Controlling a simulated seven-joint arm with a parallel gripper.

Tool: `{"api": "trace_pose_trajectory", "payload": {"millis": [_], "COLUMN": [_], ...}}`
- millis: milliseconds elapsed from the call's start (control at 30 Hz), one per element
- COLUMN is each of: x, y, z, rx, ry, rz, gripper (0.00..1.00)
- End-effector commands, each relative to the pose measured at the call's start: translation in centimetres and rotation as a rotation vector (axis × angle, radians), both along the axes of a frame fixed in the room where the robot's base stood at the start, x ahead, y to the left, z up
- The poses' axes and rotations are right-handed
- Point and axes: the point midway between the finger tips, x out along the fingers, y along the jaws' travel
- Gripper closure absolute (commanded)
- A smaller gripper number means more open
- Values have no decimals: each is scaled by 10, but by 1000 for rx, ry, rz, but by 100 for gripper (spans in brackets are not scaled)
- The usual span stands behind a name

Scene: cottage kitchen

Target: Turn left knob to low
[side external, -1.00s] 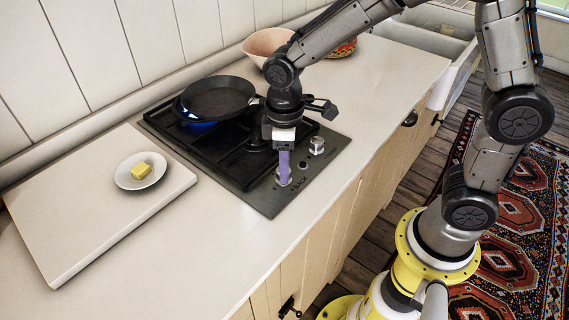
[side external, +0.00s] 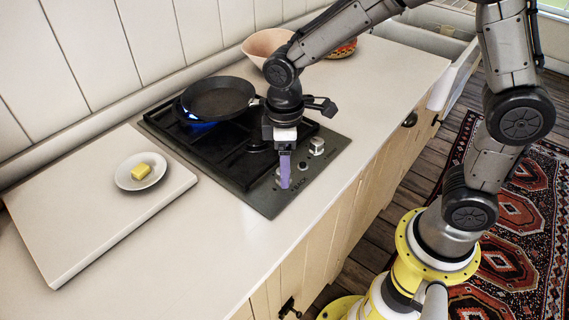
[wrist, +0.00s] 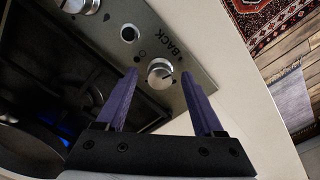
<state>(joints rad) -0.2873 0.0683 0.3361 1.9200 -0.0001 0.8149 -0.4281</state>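A silver knob (wrist: 160,73) next to the label BACK on the stove panel shows between my fingertips in the wrist view. My gripper (wrist: 159,77) is open, with one purple finger on each side of the knob; I see gaps, and whether it touches is unclear. In the side view my gripper (side external: 285,183) points down at the near-left end of the panel and hides most of this knob. A second silver knob (side external: 317,145) stands farther right; it also shows at the top of the wrist view (wrist: 80,4). The fingers are apart from it.
A black pan (side external: 218,98) sits over a lit blue flame (side external: 203,126) on the stove's back burner. A white board (side external: 90,210) with a plate of butter (side external: 142,170) lies left of the stove. A pink bowl (side external: 266,43) stands behind my arm. The counter front is clear.

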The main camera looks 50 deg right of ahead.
Motion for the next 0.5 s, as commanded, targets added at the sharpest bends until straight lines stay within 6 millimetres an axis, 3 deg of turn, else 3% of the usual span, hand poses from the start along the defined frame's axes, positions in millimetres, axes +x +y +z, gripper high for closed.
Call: {"api": "trace_pose_trajectory", "payload": {"millis": [267,500], "x": [0,1], "y": [0,0], "z": [3,39], "rx": [-1,2], "ry": [1,-5], "rz": [0,0], "gripper": [31,31]}}
